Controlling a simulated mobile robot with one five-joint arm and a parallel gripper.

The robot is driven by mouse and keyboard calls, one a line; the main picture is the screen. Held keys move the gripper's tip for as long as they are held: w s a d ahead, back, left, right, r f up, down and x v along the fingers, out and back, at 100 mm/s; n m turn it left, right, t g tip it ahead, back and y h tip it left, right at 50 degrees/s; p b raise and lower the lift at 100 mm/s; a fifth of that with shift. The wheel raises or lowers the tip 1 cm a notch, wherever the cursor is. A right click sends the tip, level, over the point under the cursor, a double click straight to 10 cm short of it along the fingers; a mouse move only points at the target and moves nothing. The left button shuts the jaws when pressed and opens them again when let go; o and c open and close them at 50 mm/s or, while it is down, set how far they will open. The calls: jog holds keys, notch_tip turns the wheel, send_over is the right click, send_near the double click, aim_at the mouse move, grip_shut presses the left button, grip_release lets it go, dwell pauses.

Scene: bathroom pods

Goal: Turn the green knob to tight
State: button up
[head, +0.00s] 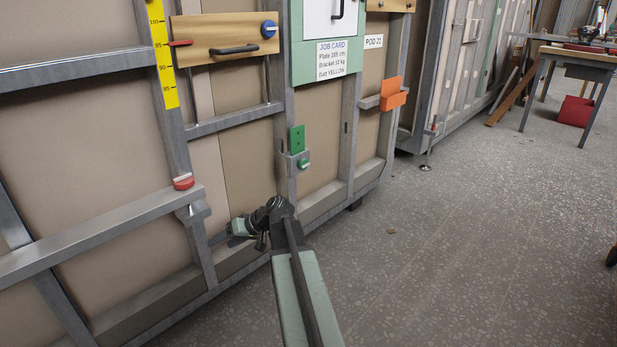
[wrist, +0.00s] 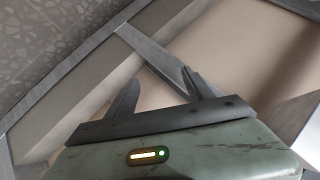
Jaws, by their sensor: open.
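The green knob (head: 303,164) is small and sits on a grey bracket on the pod's frame, just below a green plate (head: 297,139), in the middle of the head view. Its turn position is too small to read. My gripper (head: 228,235) is below and to the left of the knob, apart from it, low in front of the beige wall panels. In the wrist view my gripper (wrist: 160,88) has its two fingers spread with nothing between them. The knob does not show in the wrist view, which has a grey rail and beige panel behind the fingers.
An orange holder (head: 393,95) sticks out to the right of the knob. A red-topped part (head: 183,182) and a long grey rail (head: 105,232) are at the left. A job card (head: 335,60) hangs above. The speckled floor (head: 450,240) at right is mostly clear.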

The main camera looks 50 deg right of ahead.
jog(key=s+d+r+m+t+h, duration=0.1)
jog(key=d+r+t, duration=0.25)
jog(key=d, duration=0.65)
jog(key=s+d+r+m+t+h, duration=0.15)
jog(key=d+r, duration=0.25)
jog(key=d, duration=0.6)
jog(key=m+t+h, duration=0.3)
jog(key=t, duration=0.2)
send_near(307, 165)
jog(key=w, duration=0.1)
jog(key=shift+n, duration=0.35)
jog(key=w, duration=0.8)
jog(key=shift+w+r, duration=0.2)
jog(key=shift+r, duration=0.05)
grip_shut()
